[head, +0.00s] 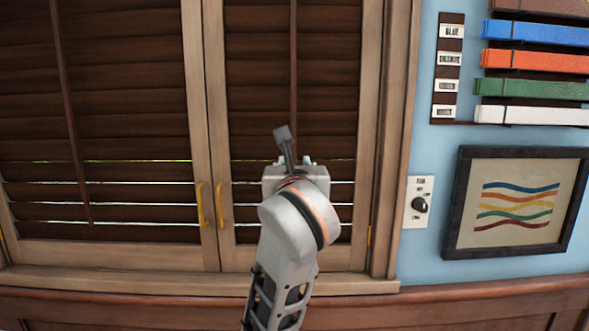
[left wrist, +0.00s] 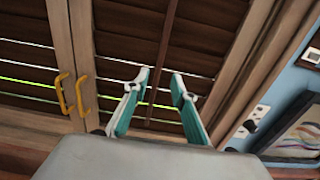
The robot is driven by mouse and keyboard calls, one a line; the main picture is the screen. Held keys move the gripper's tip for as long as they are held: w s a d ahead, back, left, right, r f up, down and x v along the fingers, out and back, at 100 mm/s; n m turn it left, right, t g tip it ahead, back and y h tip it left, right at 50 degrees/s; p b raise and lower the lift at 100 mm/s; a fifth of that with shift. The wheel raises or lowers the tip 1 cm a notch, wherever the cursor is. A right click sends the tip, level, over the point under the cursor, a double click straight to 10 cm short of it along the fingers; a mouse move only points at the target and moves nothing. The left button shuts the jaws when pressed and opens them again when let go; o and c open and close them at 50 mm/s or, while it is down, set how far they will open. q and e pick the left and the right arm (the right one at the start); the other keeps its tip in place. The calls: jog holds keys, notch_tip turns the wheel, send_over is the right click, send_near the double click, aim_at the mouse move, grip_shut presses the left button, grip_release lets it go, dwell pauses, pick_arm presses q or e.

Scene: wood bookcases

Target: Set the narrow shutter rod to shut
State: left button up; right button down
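The narrow shutter (head: 325,110) is the right panel of the wooden pair, with dark brown slats. Its thin dark rod (head: 293,60) runs down the panel's middle, and its lower part is hidden behind my gripper in the head view. Light shows between the lower slats; the upper slats look flat together. My left gripper (head: 295,163) is in front of the rod's lower part. In the left wrist view, its teal fingers (left wrist: 162,84) are apart, with the rod (left wrist: 164,50) seen between them; I cannot tell the remaining distance. My right gripper is not in view.
The wider shutter (head: 110,120) with its own rod (head: 70,110) is at the left. Yellow handles (head: 221,205) stick out where the panels meet. At the right are a wall switch (head: 418,204), a framed picture (head: 515,203) and coloured strips (head: 535,60). A ledge (head: 130,278) runs below.

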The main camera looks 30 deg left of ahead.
pick_arm(q)
jog(key=shift+v, duration=1.45)
jog(key=s+a+f+m+g+y, duration=0.2)
jog(key=s+a+f+m+y, duration=0.3)
jog(key=y, duration=0.6)
jog(key=w+d+f+m+t+h, duration=0.1)
jog(key=d+f+m+t+h, duration=0.3)
jog(key=f+m+h, duration=0.55)
jog(key=d+f+m+t+h, duration=0.2)
jog(key=d+f+m+h, duration=0.45)
jog(key=m, duration=0.55)
jog(key=w+d+f+m+t+h, duration=0.1)
jog(key=d+f+m+t+h, duration=0.2)
jog(key=d+f+m+h, duration=0.6)
jog(key=s+f+m+g, duration=0.2)
jog(key=f+m+g, duration=0.15)
jog(key=f, duration=0.35)
jog(key=s+f+m+g, duration=0.2)
jog(key=s+f+m, duration=0.15)
jog(key=f, duration=0.45)
jog(key=s+a+f+m+g+y, duration=0.1)
jog(key=s+a+f+m+g, duration=0.1)
jog(key=s+f, duration=0.4)
jog(key=s+a+f+m+g+y, duration=0.1)
jog(key=s+f+g, duration=0.3)
jog(key=f, duration=0.8)
jog(key=shift+s+a+f+m, duration=0.4)
jog(key=shift+s+m, duration=0.25)
jog(key=shift+s, duration=0.2)
